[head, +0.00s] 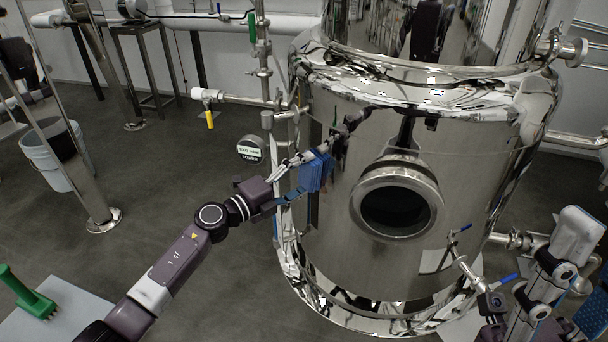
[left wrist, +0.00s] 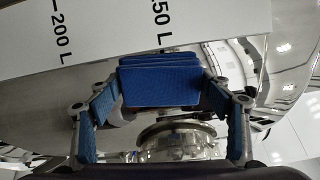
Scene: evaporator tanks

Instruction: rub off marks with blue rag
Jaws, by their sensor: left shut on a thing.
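A folded blue rag (head: 313,172) is in my left gripper (head: 303,168), up against or very near the front left of the shiny steel tank (head: 345,225); I cannot tell whether it touches. In the left wrist view the gripper (left wrist: 162,86) is shut on the rag (left wrist: 160,88), with a finger on each side. I cannot pick out marks on the tank from the reflections. Part of my right arm (head: 574,238) shows at the right edge; its gripper's state is unclear.
A round porthole (head: 397,208) juts from the tank, with a blue-handled valve (head: 461,233) to its lower right. A pipe with a yellow-handled valve (head: 209,112) is at left. A white bucket (head: 52,155) and a green-handled tool (head: 25,293) stand left. A volume scale (left wrist: 130,32) shows in the left wrist view.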

